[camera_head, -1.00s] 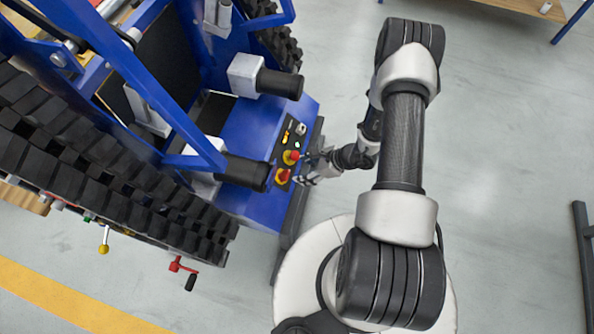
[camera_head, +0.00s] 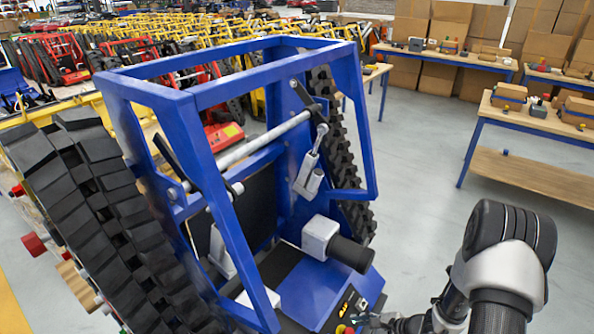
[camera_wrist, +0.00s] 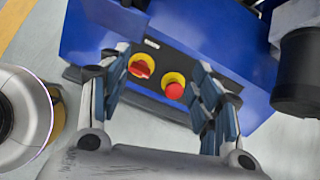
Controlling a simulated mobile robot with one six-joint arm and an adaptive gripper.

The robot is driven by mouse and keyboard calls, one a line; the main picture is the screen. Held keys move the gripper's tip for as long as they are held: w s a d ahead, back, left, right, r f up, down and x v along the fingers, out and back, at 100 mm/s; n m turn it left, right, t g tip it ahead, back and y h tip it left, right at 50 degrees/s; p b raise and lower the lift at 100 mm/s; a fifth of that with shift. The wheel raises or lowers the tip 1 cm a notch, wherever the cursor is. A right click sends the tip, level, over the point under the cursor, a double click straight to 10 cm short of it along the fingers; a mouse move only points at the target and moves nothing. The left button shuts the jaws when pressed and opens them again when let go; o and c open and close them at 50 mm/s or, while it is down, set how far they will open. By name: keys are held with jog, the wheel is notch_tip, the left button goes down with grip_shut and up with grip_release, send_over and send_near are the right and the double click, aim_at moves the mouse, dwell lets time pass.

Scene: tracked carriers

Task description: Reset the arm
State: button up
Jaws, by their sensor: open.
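My gripper (camera_wrist: 163,84) is open in the wrist view, its two fingers spread with nothing held between them. Beyond the fingers is the control panel of a blue tracked carrier (camera_wrist: 215,42). A red rotary switch (camera_wrist: 141,67) and a red push button (camera_wrist: 174,89), both on yellow bases, show in the gap between the fingers. I see no finger touching them. In the head view my arm (camera_head: 497,270) is at the lower right, and my gripper's end (camera_head: 385,323) is partly cut off at the bottom edge beside the panel (camera_head: 348,306).
The carrier's blue frame (camera_head: 188,122) and black track (camera_head: 100,215) fill the left and middle. A black cylindrical handle (camera_head: 351,253) juts out near my arm. Tables with boxes (camera_head: 527,122) stand at the back right. Grey floor (camera_head: 415,180) is open between.

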jog(key=s+a+r+n+g, duration=0.1)
jog(key=a+r+n, duration=0.25)
jog(key=r, duration=0.45)
jog(key=s+a+r+n+g, duration=0.15)
jog(key=r+n, duration=0.25)
jog(key=r, duration=0.5)
jog(key=s+a+r+n, duration=0.1)
jog(key=a+r+n, duration=0.25)
jog(key=r, duration=0.45)
jog(key=s+d+r+n+t+h, duration=0.2)
jog(key=s+d+r+n+h, duration=0.2)
jog(key=s+r+n+h, duration=0.3)
jog(key=shift+s+d+r+n, duration=0.2)
jog(key=shift+s+r+n, duration=1.9)
jog(key=shift+s+r, duration=2.25)
jog(key=shift+s+f+t, duration=0.25)
jog(key=shift+s+f, duration=0.3)
jog(key=shift+f, duration=0.1)
